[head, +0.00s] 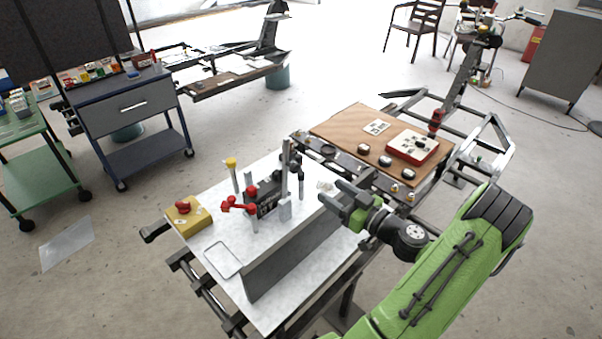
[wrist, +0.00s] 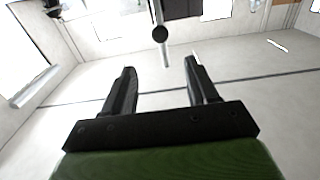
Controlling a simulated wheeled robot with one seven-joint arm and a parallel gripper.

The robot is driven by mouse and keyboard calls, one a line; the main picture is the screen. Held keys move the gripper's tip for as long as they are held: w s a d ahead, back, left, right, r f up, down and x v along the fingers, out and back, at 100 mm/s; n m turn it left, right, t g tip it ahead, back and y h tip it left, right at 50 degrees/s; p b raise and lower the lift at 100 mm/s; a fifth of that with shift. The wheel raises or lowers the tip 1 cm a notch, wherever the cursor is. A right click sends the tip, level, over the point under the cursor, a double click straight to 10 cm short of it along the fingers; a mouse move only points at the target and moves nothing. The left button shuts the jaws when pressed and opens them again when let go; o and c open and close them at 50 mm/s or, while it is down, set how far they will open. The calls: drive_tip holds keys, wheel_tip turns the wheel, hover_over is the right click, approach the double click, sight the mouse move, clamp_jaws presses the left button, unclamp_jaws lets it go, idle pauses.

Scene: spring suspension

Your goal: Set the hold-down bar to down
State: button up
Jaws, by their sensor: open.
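A clamp fixture (head: 267,196) stands on the light-topped bench, with a red handle (head: 238,205) at its front left, a yellow-knobbed post (head: 231,163) and a tall grey upright (head: 286,168). I cannot tell for sure which part is the hold-down bar or how it is set. My gripper (head: 328,191) is to the right of the fixture, above the bench and apart from the fixture. In the wrist view its two fingers (wrist: 160,68) are spread with nothing between them. Beyond them a round black knob (wrist: 160,33) and a pale rod show at the top.
A grey upright panel (head: 300,248) runs along the bench in front of the fixture. A yellow box with a red button (head: 190,216) sits at the left. A wooden board (head: 345,125) with a red box (head: 412,147) and several buttons lies at the right.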

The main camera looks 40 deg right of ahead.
sight(297, 168)
drive_tip(key=w, duration=1.2)
drive_tip(key=shift+a, duration=0.2)
clamp_jaws()
